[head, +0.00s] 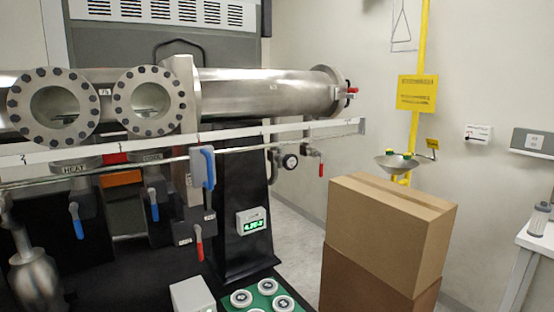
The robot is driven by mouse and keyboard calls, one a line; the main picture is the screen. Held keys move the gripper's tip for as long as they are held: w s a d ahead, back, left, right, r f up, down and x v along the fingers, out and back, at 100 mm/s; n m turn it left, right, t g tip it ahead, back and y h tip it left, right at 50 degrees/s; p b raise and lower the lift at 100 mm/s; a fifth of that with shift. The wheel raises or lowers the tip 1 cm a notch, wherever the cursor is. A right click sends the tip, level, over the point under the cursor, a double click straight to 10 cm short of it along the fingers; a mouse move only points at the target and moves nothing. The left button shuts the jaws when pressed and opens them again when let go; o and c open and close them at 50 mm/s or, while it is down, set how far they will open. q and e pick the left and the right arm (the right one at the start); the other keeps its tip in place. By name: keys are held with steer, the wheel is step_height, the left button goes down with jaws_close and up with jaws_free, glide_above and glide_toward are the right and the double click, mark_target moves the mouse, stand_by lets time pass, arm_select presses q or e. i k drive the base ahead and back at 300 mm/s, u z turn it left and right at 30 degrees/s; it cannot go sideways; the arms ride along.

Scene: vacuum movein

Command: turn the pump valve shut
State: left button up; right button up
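Several valve levers hang below a steel vacuum chamber (262,92). A large blue lever (208,168) points down in front of the white rail. A smaller blue lever (154,205) hangs left of it, and another blue lever (76,224) hangs further left under a plate that seems to read HEAT. A red lever (199,243) points down below the large blue one. A small red lever (321,169) hangs at the right by a gauge. The other labels are too small to read, so I cannot tell which is the pump valve.
A white rail (262,132) runs across in front of the chamber. Stacked cardboard boxes (385,230) stand at the right front. A green tray (262,298) with round white parts and a grey box (192,297) are at the bottom. A lit display (252,221) hangs on the black column.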

mark_target(290, 162)
steer(key=z, duration=1.5)
steer(key=i, duration=3.2)
steer(key=u, duration=2.6)
